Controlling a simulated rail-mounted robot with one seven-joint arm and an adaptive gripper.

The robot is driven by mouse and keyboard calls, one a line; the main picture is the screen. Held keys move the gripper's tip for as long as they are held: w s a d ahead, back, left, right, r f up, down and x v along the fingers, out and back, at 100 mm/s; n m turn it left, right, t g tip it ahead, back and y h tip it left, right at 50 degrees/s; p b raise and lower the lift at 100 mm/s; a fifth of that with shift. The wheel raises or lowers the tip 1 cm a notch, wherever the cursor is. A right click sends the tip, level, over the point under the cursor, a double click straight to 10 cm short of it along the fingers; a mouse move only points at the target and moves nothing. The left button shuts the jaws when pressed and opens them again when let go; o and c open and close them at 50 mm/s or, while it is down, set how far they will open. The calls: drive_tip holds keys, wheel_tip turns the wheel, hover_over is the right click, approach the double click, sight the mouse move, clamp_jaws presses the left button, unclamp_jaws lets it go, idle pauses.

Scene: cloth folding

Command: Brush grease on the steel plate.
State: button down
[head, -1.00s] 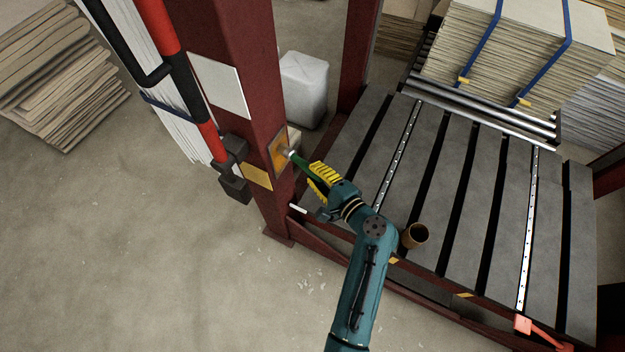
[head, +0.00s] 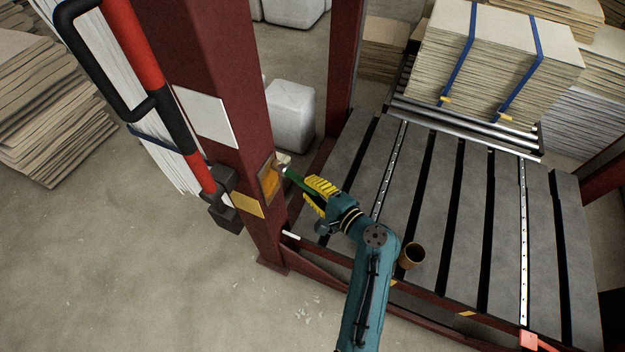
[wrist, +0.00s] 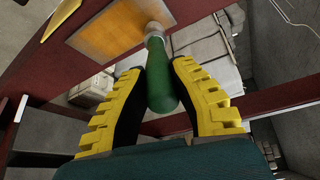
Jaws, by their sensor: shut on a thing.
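The steel plate (head: 268,182) is on the side of the dark red column and bears an orange-yellow coat; it also shows in the wrist view (wrist: 112,30). My gripper (head: 316,192) has yellow ridged fingers and is shut on the green handle of a brush (head: 293,177). In the wrist view the green brush handle (wrist: 159,80) lies between the fingers. The brush head is at the plate's upper right edge in the head view. I cannot tell whether the bristles touch it. A brown pot (head: 412,256), likely the grease pot, stands on the slatted bed.
The red column (head: 225,100) carries a white sign (head: 207,116), a yellow label (head: 247,204) and a red-and-black bar (head: 150,80). A white container (head: 291,115) stands behind it. Strapped board stacks (head: 500,60) lie at the back right. Floor at front left is clear.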

drive_tip(key=s+a+p, duration=0.3)
drive_tip(key=s+p, duration=0.2)
drive_tip(key=s, duration=0.1)
idle(0.4)
drive_tip(key=s+d, duration=0.2)
drive_tip(key=d, duration=0.3)
drive_tip(key=shift+s+d, duration=0.3)
drive_tip(key=d, duration=0.1)
drive_tip(key=s+d, duration=0.1)
drive_tip(key=shift+s+d, duration=0.1)
drive_tip(key=shift+d, duration=0.25)
drive_tip(key=shift+s+a, duration=0.1)
idle(1.1)
